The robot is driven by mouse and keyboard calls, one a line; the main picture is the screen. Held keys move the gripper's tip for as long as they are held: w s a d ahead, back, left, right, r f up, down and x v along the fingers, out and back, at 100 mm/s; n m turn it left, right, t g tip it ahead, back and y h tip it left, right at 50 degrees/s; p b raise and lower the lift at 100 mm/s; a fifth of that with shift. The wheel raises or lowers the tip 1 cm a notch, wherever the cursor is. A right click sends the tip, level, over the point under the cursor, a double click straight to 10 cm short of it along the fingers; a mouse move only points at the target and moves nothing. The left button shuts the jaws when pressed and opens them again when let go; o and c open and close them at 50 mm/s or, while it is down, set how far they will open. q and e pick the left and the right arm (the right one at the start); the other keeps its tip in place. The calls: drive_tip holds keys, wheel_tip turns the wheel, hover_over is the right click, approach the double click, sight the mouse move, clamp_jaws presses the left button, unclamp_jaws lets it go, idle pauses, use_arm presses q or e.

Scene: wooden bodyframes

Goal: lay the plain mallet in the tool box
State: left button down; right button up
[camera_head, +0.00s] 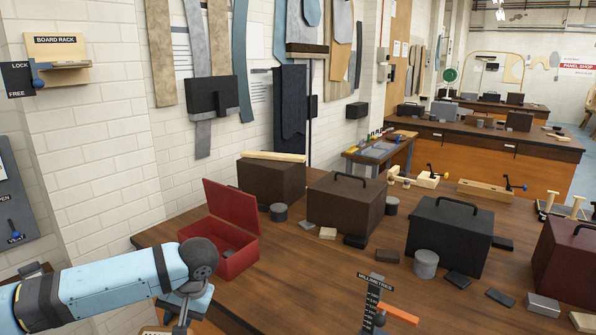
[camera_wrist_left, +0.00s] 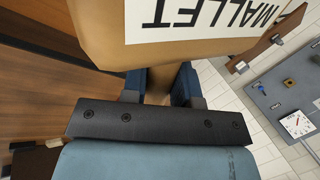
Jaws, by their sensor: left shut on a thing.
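A red tool box (camera_head: 244,250) stands on the wooden bench with its lid tipped up at the left; something grey lies inside. My left gripper (camera_head: 184,316) is low in the head view, in front of the box and on its near side, outside it. In the left wrist view my left gripper (camera_wrist_left: 158,88) is shut on the mallet (camera_wrist_left: 98,38), a tan wooden block with a white MALLET label. Its fingers grip a narrower part below the block, and much of the mallet is out of frame. In the head view only a pale wooden bit shows at the bottom edge.
Brown cases (camera_head: 345,205), a black case (camera_head: 448,238) and a dark red case (camera_head: 570,262) stand right of the box. A grey tin (camera_head: 426,264) and small blocks lie between them. A MILLIMETRES gauge (camera_head: 374,300) stands at the front. Bare bench (camera_head: 310,275) lies right of the box.

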use_arm(q)
drive_tip(key=shift+r+p, duration=1.75)
drive_tip(key=shift+p, duration=0.25)
drive_tip(key=shift+r, duration=0.8)
drive_tip(key=shift+s, duration=0.1)
